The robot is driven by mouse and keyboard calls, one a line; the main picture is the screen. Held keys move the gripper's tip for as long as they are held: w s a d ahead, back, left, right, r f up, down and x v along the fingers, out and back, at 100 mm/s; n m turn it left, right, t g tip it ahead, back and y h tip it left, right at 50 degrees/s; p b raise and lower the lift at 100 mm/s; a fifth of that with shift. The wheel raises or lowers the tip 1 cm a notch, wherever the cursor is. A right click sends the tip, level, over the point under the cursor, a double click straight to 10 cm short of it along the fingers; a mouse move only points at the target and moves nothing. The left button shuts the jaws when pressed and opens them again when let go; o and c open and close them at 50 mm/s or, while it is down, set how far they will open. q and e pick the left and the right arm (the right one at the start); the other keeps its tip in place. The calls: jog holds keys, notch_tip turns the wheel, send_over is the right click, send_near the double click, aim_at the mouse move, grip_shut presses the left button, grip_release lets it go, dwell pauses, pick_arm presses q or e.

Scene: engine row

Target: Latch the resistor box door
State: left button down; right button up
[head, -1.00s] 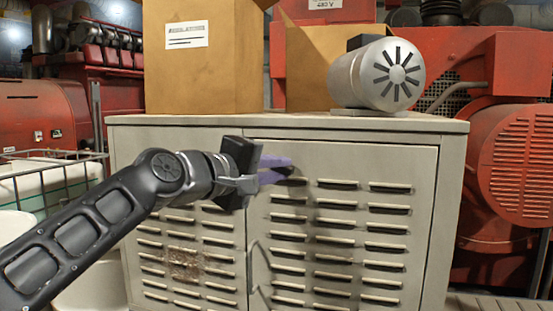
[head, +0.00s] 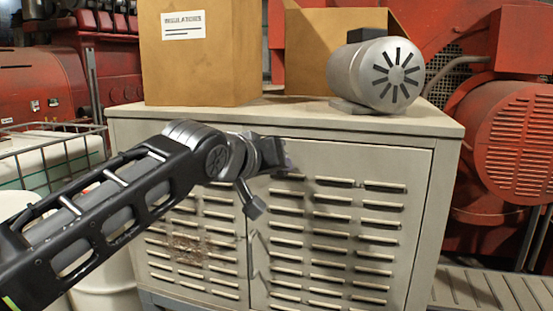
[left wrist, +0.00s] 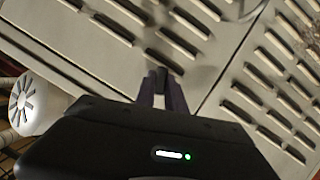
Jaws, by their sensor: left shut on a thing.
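The resistor box (head: 290,115) is a pale grey cabinet with two louvred doors. Its right door (head: 345,163) looks about flush with the front, and also shows in the left wrist view (left wrist: 110,50). My left gripper (head: 287,165) is at the upper left corner of this door, near the seam; the fingers are mostly hidden by the wrist in the head view. In the left wrist view its purple fingers (left wrist: 162,88) are shut on a small dark piece (left wrist: 161,78), apparently the latch handle. A thin bent bar (head: 253,258) stands lower on the door by the seam. My right gripper is not in view.
A cardboard box (head: 200,65), an open carton (head: 310,50) and a silver motor (head: 365,75) stand on the cabinet top. A wire basket (head: 50,165) is at left. Red machinery (head: 515,140) stands at right beside slatted flooring (head: 490,290).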

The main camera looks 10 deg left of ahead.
pick_arm(q)
jog(key=m+y, duration=0.1)
jog(key=m, duration=0.1)
jog(key=shift+d+m+y, duration=0.15)
jog(key=shift+m+y, duration=0.25)
dwell(0.3)
jog(key=c, duration=1.4)
grip_release()
jog(key=shift+s, duration=0.15)
jog(key=b+v, duration=0.2)
jog(key=v, duration=0.5)
jog(key=shift+s, duration=0.3)
jog(key=shift+r, duration=0.1)
